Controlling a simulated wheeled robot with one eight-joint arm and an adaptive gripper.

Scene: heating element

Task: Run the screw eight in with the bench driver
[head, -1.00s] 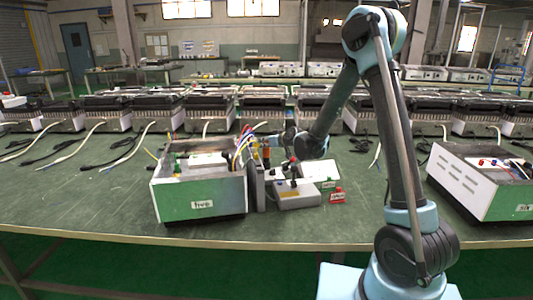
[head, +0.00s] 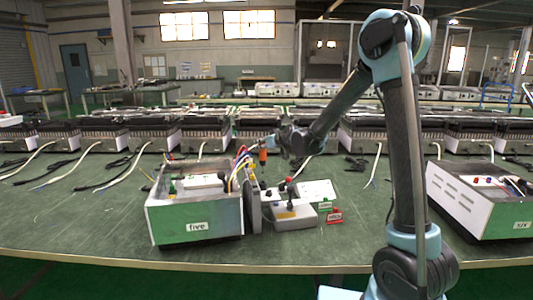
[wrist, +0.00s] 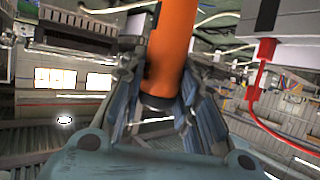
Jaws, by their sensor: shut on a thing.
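My gripper (wrist: 160,100) is shut on the bench driver, whose orange handle (wrist: 173,45) fills the top middle of the wrist view. In the head view the orange handle (head: 263,155) hangs upright from my gripper (head: 268,143), above the bench behind the grey fixture. The open heater unit labelled five (head: 195,220) stands just left of it, with coloured wires rising at its right side. The driver's tip is hidden or too small to tell. I cannot make out screw eight in any view.
Unit six (head: 485,205) stands at the right. Several heaters with loose cables line the back. The front bench is mostly clear.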

